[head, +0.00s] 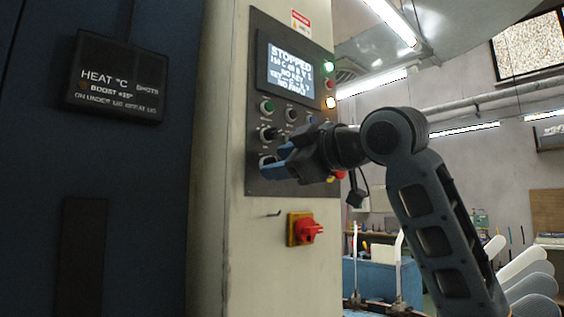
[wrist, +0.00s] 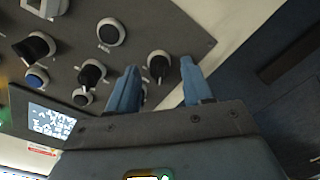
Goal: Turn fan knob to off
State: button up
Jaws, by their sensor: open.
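The control panel (head: 256,105) is dark grey, set on a cream cabinet, and carries several round knobs and buttons. My gripper (head: 275,161) is at the panel's lower left part, its blue fingers open and pointing at the panel. In the wrist view, a black knob with a light pointer mark (wrist: 158,65) shows between the two open fingers, without visible contact. Another black knob (wrist: 92,73) sits left of the fingers there. The knob labels are too small to read, so I cannot tell which is the fan knob. My gripper hides part of the panel's lower row in the head view.
A lit screen (head: 290,72) reading "STOPPED" is above the knobs, with indicator lights (head: 329,68) at its right. A red rotary switch (head: 306,229) on a yellow plate juts out below the panel. A heat display (head: 118,80) hangs on the dark blue surface at left.

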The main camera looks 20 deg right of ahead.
jog(key=v, duration=0.7)
jog(key=shift+s+b, duration=0.3)
jog(key=shift+s, duration=0.05)
jog(key=shift+d, duration=0.2)
